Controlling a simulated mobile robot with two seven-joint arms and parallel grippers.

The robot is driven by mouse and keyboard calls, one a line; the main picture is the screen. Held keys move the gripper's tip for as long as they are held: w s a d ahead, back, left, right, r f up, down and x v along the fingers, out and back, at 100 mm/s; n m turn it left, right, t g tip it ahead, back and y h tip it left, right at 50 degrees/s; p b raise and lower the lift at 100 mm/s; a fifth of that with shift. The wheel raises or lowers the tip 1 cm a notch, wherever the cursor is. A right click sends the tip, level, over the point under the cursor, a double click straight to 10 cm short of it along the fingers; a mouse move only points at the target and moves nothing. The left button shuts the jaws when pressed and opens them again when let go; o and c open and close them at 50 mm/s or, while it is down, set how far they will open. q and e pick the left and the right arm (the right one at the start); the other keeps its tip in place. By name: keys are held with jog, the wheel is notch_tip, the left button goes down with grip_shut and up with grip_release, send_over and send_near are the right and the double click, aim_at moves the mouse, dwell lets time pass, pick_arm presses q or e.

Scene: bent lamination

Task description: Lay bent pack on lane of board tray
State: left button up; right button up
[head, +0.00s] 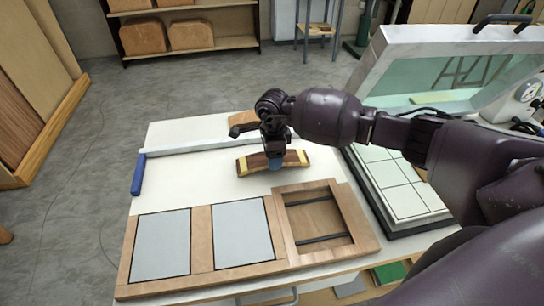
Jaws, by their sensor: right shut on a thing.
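The bent pack (246,165) is a curved strip of dark and light wood layers with pale ends and a blue-grey patch at its middle. It is at the middle of the white table. My right gripper (274,158) comes down over its middle and is shut on it. I cannot tell whether the pack touches the table. The board tray (201,262) is a wooden frame at the table's front, nearer than the pack. It has two grey panels (162,245) and, at right, a recessed bay (318,220) with two dark rails. My left gripper is not in view.
A long pale bar with a blue end (138,175) lies behind the tray. A brown wooden piece (241,118) is partly hidden behind my right gripper. An opened frame with a glass lid (440,70) and white tiled bed (398,190) stands at right.

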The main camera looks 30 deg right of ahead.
jog(key=shift+r, duration=0.15)
jog(key=o, duration=1)
jog(key=shift+f, duration=0.2)
jog(key=shift+r, duration=6.2)
jog(key=shift+s+f, duration=0.1)
